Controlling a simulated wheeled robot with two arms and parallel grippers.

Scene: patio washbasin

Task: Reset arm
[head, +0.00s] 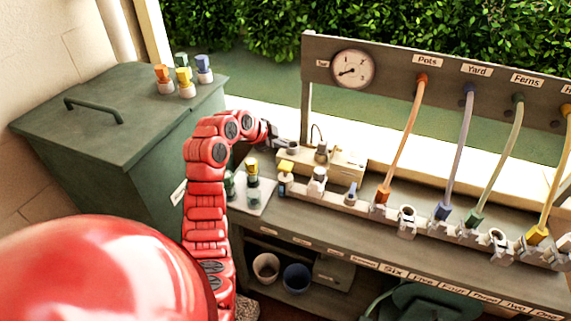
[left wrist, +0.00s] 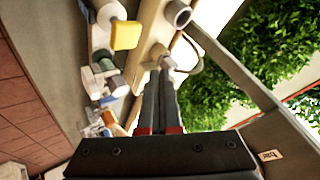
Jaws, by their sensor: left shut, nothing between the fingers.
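My red left arm rises from the bottom of the head view and bends right over the bench. Its left gripper (head: 290,146) is at the left end of the bench, by the pale wooden block with grey fittings (head: 340,163). In the left wrist view the two dark fingers of the left gripper (left wrist: 162,72) lie close together, shut and empty. Their tips are near a small grey fitting; I cannot tell if they touch it. My right gripper is in neither view.
A green lidded bin (head: 110,105) with coloured connectors on it stands left of my arm. A small tray (head: 262,196) of connectors is just right of the arm. Coloured hoses hang from a labelled board (head: 440,75) with a gauge (head: 353,69) to a manifold (head: 425,222).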

